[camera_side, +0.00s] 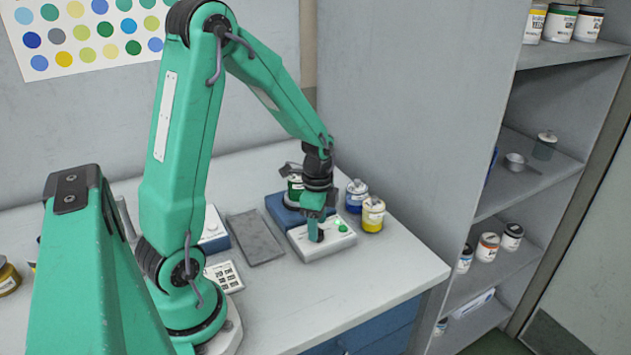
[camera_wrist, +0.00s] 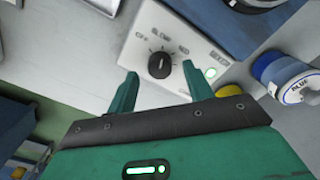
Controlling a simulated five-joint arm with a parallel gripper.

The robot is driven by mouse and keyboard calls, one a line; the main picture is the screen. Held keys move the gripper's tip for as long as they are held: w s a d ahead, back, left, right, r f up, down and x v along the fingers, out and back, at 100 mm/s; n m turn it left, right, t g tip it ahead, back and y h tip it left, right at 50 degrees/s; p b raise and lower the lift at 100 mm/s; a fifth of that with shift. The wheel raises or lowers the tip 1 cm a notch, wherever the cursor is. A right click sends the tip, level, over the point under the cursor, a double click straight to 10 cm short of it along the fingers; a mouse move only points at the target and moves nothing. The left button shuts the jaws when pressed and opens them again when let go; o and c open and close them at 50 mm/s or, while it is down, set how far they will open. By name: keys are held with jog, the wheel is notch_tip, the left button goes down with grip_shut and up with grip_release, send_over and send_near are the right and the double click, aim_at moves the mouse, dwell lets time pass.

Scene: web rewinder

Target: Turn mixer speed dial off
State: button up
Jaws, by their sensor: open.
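My gripper (camera_wrist: 158,88) is open, with one green finger on each side of the dial's near side. The fingers look apart from the dial. In the side view my gripper (camera_side: 315,232) is over the box and hides the dial. A green light (camera_wrist: 211,73) glows on the box.
A flat grey slab (camera_side: 255,238) lies left. Shelves (camera_side: 540,156) with cans stand at right.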

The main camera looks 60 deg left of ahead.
jog(key=shift+f, duration=0.9)
jog(key=shift+c, duration=0.4)
jog(key=c, duration=0.9)
jog(key=shift+n, duration=0.4)
jog(key=n, duration=0.4)
jog(key=shift+n, duration=2.1)
